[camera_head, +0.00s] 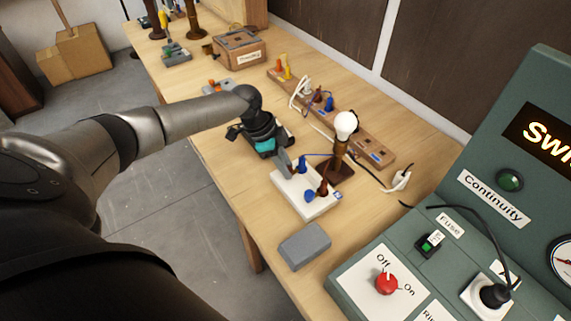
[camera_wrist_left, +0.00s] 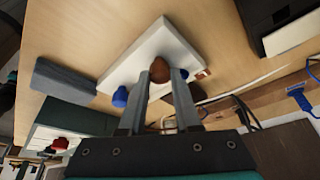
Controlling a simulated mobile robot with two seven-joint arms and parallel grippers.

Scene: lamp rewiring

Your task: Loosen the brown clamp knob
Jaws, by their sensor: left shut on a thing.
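The brown clamp knob (camera_wrist_left: 159,70) shows between my left fingertips in the left wrist view. It sits on a white board (camera_wrist_left: 165,38), which also shows in the head view (camera_head: 290,187). My left gripper (camera_wrist_left: 165,78) is shut on this knob, with one finger on each side. In the head view my left gripper (camera_head: 286,163) reaches down to the board's far left part and hides some of it. A blue knob (camera_wrist_left: 120,97) stands beside the brown one. My right gripper is not in view.
A lamp with a white bulb (camera_head: 346,124) stands just behind the board. A grey block (camera_head: 305,246) lies in front of it. A green test panel (camera_head: 405,262) stands at the right. A wooden rack (camera_head: 375,146) with cables runs behind. Bare tabletop lies left of the board.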

